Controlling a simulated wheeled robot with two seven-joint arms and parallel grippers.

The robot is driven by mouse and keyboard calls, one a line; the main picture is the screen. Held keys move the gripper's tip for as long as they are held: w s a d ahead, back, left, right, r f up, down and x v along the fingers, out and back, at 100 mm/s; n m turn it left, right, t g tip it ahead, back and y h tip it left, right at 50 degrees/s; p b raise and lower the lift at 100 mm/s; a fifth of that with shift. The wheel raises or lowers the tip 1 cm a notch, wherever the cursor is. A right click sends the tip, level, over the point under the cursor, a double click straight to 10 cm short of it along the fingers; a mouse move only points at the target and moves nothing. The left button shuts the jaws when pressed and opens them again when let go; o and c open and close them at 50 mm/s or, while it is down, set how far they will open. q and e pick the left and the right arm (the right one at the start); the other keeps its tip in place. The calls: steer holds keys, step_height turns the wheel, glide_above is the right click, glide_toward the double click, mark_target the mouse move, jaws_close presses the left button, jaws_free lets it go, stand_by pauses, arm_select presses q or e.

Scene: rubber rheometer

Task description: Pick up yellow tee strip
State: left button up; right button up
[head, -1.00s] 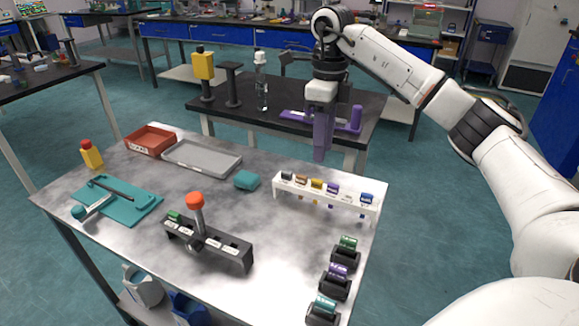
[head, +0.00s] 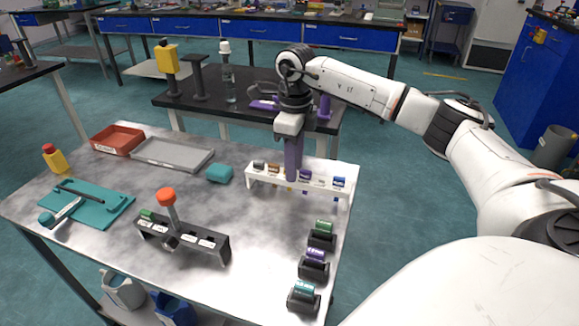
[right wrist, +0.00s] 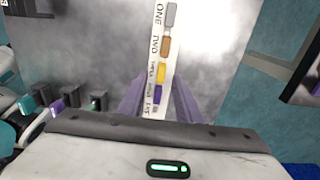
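The yellow tee strip (right wrist: 161,73) sits in a white rack (right wrist: 159,30) in the right wrist view, between the brown strip (right wrist: 166,46) and the purple strip (right wrist: 158,95). My right gripper (right wrist: 159,82) is open, with one purple finger on each side of the rack's line, near the yellow and purple strips. In the head view my right gripper (head: 292,176) points down at the white rack (head: 255,182) and mostly hides the yellow strip. Whether the fingers touch anything cannot be told. My left gripper is not in view.
A blue strip (head: 338,182) and a grey strip (head: 259,166) stand at the rack's ends. Several black holders with coloured tops, such as the green-topped one (head: 322,238), stand in front of it. A dark stand (head: 215,250) and a teal block (head: 219,173) are to the left.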

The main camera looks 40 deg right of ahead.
steer(key=shift+c, duration=0.2)
jaws_close()
steer(key=shift+r, duration=0.1)
step_height(320, 180, up, 10)
stand_by(0.3)
